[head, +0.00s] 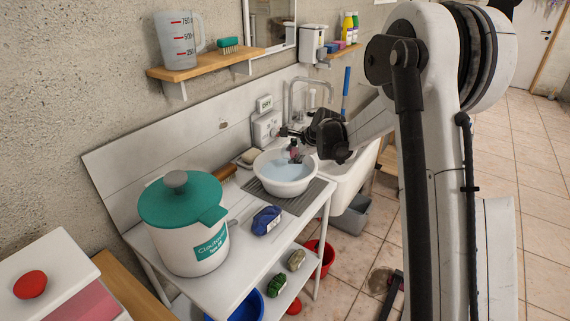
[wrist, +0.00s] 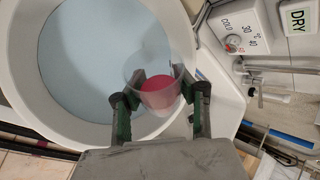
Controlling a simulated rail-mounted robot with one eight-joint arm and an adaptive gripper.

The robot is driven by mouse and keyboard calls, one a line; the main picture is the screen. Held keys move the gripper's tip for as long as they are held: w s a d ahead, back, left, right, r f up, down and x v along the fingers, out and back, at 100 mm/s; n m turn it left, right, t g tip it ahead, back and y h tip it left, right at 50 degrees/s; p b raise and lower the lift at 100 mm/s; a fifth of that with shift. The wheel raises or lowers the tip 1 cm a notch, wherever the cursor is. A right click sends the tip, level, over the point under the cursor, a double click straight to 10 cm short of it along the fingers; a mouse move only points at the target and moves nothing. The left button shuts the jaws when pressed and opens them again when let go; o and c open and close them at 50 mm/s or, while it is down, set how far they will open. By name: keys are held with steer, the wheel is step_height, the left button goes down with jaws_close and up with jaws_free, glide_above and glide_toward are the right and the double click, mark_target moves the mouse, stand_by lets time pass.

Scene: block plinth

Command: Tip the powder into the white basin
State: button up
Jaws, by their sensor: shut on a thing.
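The white basin (head: 285,184) stands on the counter by the sink and holds pale blue liquid. Its rim (wrist: 22,70) fills the left of the wrist view. My gripper (wrist: 161,97) is shut on a small clear cup (wrist: 150,72) with pinkish-red powder (wrist: 158,97) in its lower part. In the head view my gripper (head: 308,146) and the cup (head: 293,151) are over the basin, towards its far right side. The powder still shows inside the cup. I cannot tell the cup's exact tilt.
A shelf (head: 207,65) hangs above.

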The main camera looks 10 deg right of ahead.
steer(key=shift+r+n+t+h+p, duration=0.3)
steer(key=shift+r+n+h+p, duration=0.15)
steer(key=shift+h+p, duration=0.5)
stand_by(2.4)
steer(key=shift+w+d+r+n+t+h+b, duration=0.15)
steer(key=shift+r+n+t+h+b, duration=0.15)
steer(key=shift+h+b, duration=0.25)
stand_by(1.8)
steer(key=shift+r+h+b, duration=0.2)
steer(key=shift+h+b, duration=0.15)
steer(key=shift+h, duration=0.05)
stand_by(0.9)
steer(key=shift+y+p, duration=0.3)
steer(key=shift+p, duration=0.15)
steer(key=shift+f+y+p, duration=0.3)
steer(key=shift+y+p, duration=0.3)
steer(key=shift+y, duration=0.1)
steer(key=shift+a+f+m+g+y+b, duration=0.2)
steer(key=shift+f+m+g+y+b, duration=0.1)
steer(key=shift+f+m+g+b, duration=0.25)
steer(key=shift+s+a+r+y, duration=0.1)
steer(key=shift+s+y, duration=0.1)
steer(key=shift+y, duration=0.1)
